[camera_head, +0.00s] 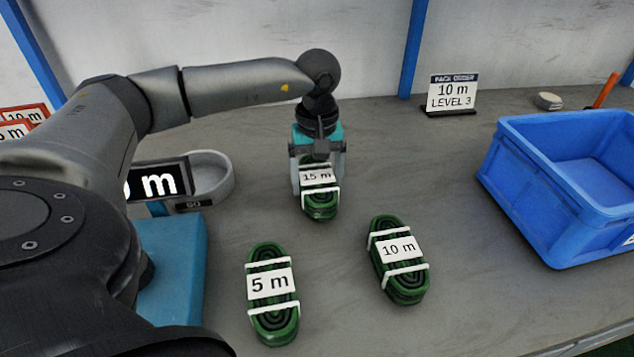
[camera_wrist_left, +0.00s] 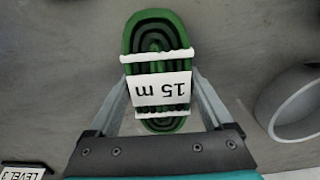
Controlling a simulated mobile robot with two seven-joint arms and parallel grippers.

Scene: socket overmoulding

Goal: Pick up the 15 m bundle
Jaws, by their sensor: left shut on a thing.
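The 15 m bundle (camera_head: 319,205) is a green coiled cable with white ties and a white label, at the middle of the table in the head view. My left gripper (camera_head: 318,182) is over it from above, with one finger on each side, shut on it. In the left wrist view the 15 m bundle (camera_wrist_left: 158,60) lies between the fingers of the left gripper (camera_wrist_left: 160,100), its label upside down. I cannot tell whether the bundle is clear of the table. My right gripper is not in view.
The 5 m bundle (camera_head: 272,310) and the 10 m bundle (camera_head: 398,270) lie nearer on the grey table. A blue crate (camera_head: 520,190) stands at the right. A sign (camera_head: 452,95) reads "PACK ORDER 10 m LEVEL 3". A grey round tray (camera_head: 222,180) and a display (camera_head: 158,182) are at the left.

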